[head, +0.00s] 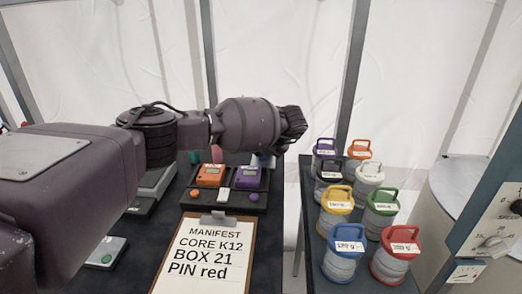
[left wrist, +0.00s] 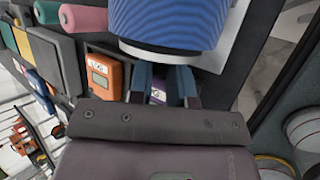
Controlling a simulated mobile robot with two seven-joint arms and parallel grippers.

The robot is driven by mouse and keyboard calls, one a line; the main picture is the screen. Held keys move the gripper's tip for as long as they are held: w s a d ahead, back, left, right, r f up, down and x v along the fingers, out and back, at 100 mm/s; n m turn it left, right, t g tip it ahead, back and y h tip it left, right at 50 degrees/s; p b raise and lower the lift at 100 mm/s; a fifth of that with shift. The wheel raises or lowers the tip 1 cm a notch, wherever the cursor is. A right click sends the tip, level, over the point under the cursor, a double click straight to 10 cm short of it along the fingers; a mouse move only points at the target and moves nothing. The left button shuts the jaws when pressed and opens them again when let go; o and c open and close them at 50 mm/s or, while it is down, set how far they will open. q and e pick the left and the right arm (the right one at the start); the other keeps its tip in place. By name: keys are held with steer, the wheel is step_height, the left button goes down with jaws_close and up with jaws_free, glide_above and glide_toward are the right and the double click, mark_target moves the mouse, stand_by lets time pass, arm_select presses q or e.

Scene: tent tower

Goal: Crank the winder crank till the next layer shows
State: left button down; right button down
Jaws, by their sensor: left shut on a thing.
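My left gripper (head: 292,124) is at the end of the arm from the left, its fingers hidden in the head view. In the left wrist view my left gripper (left wrist: 164,82) is closed at the base of a large ribbed blue drum (left wrist: 168,22) with a white rim, which seems to be the winder. The drum covers the fingertips. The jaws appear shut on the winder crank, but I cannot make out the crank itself. A patch of blue and white shows below the gripper in the head view. My right gripper is out of view.
A clipboard manifest (head: 205,255) lies on the dark table, with an orange device (head: 210,175) and a purple device (head: 247,180) behind it. Several lidded jars (head: 340,264) stand on a separate table to the right. A grey panel with a dial (head: 493,245) stands at far right.

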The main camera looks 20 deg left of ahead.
arm_select(q)
steer(key=c, duration=1.1)
jaws_free()
steer(key=shift+o, duration=0.2)
steer(key=shift+d+r, duration=0.25)
steer(key=shift+r, duration=0.1)
steer(key=p+v, duration=0.2)
steer(key=v, duration=0.8)
steer(key=shift+s+a, duration=0.1)
